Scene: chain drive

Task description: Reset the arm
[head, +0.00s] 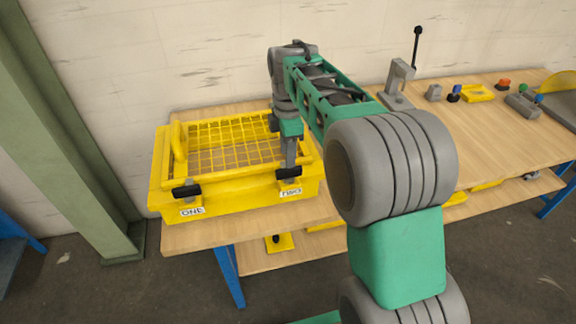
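My arm, green and grey, reaches from the lower right over to the yellow box. My gripper (290,160) points down at the front right of this box, just above or at a black handle (289,172). At this size I cannot tell whether its fingers are open or shut, or whether they touch the handle. The yellow box (240,200) has a mesh top and sits on the left end of the wooden table. A second black handle (187,191) is at its front left, above a label reading ONE (192,211). The right label (291,193) is hard to read.
The wooden table (510,150) runs right along the wall. A grey press with a black lever (398,80), small coloured parts and a yellow tray (478,93) stand on it. A green post (60,120) rises at the left. A lower shelf holds yellow items.

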